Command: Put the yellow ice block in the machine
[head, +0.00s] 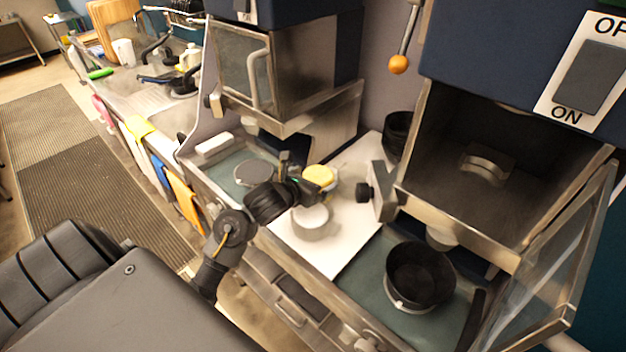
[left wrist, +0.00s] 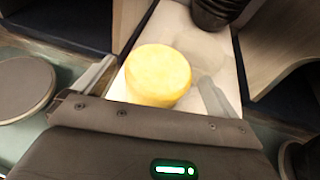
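The yellow ice block (head: 319,176) is a short round disc over the white board between the two machines. In the left wrist view the yellow ice block (left wrist: 158,72) lies just ahead of my left gripper (left wrist: 155,92), between the lines of its two spread fingers. In the head view my left gripper (head: 303,184) is close beside the block and hides part of it. Whether the fingers touch it cannot be told. The right machine (head: 490,165) has an open chamber. The left machine (head: 285,75) has a glass door with a handle. My right gripper is not in view.
A pale round block (head: 311,221) stands on the white board (head: 345,225). A black bowl (head: 420,276) sits below the right machine, and dark stacked bowls (head: 397,132) stand behind the board. A grey disc (head: 256,173) lies below the left machine. The right machine's door (head: 560,260) juts forward.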

